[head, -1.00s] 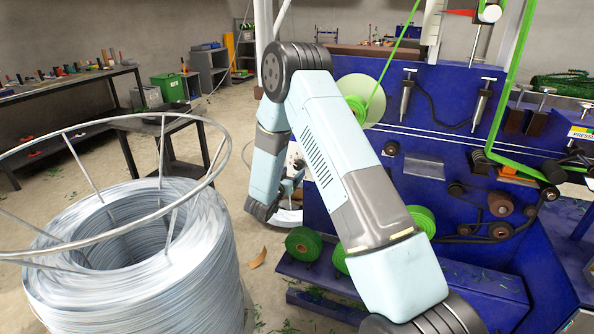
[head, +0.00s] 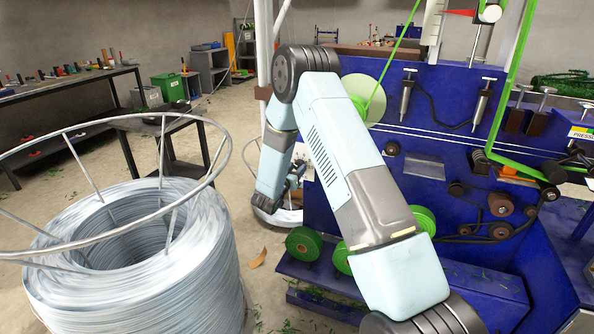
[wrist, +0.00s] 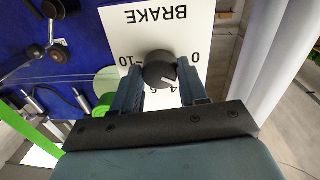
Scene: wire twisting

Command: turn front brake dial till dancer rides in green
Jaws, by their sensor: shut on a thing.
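The front brake dial (wrist: 158,68) is a round dark knob on a white plate marked BRAKE (wrist: 182,38), upside down in the wrist view. My gripper (wrist: 161,82) is shut on the dial, one finger on each side. The dial's white mark points down and right, near the figure 4; the fingers hide part of the scale. A red pointer (head: 460,12), probably the dancer's, is beside a white scale (head: 433,22) at the top edge. No green band can be made out on the scale.
A large wire coil (head: 130,265) under a round wire frame stands at the left front. The blue machine (head: 420,120) fills the right, with green strands and rollers. A dark bench (head: 70,90) is at the far left.

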